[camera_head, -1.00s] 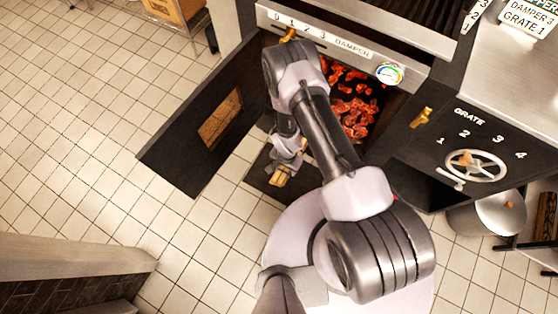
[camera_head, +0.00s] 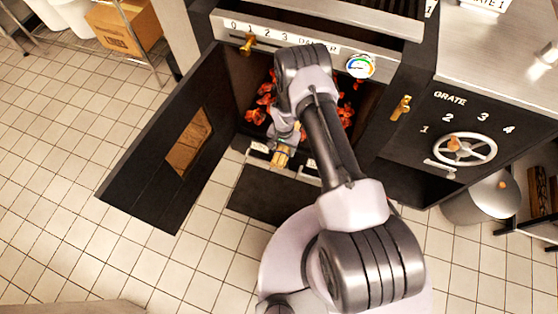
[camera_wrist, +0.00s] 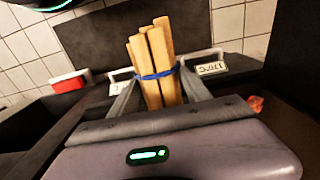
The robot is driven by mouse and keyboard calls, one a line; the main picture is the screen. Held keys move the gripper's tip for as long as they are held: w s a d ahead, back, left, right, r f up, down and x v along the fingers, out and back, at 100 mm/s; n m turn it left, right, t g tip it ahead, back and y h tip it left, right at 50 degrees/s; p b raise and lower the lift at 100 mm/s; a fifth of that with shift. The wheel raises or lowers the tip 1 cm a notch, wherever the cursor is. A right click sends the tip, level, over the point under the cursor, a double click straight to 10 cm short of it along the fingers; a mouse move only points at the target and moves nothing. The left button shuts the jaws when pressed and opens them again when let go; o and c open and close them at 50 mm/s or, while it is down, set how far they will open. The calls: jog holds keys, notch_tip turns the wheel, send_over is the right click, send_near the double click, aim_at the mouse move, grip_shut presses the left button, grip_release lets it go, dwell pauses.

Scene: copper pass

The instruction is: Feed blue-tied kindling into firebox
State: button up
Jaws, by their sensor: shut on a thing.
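The kindling bundle (camera_wrist: 158,70) is several pale sticks tied with a blue band, seen in the wrist view. My gripper (camera_wrist: 160,85) is shut on it, with a finger on each side. In the head view the bundle (camera_head: 281,157) shows its stick ends below my gripper (camera_head: 284,143), near the front edge of the firebox opening. The firebox (camera_head: 262,98) is open, with red-orange coals inside, partly hidden by my arm. Its dark door (camera_head: 150,165) is swung out to the left and has a brownish window. I cannot tell the bundle's height over the sill.
A dark plate (camera_head: 262,195) lies on the floor before the firebox. A brass damper knob (camera_head: 249,45) and a gauge (camera_head: 361,66) sit above the opening. The grate wheel (camera_head: 464,149) and a metal pot (camera_head: 478,200) are at the right.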

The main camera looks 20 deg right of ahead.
jog(key=w+d, duration=0.2)
jog(key=w, duration=0.1)
jog(key=w+d+f, duration=0.1)
jog(key=w+d, duration=0.1)
jog(key=w, duration=0.1)
jog(key=w+d+f, duration=0.1)
jog(key=w+d, duration=0.2)
jog(key=shift+w+f, duration=0.15)
jog(key=shift+w, duration=0.25)
jog(key=shift+w+d, duration=0.35)
jog(key=shift+w, duration=0.1)
jog(key=o, duration=1.7)
jog(key=shift+o, duration=0.2)
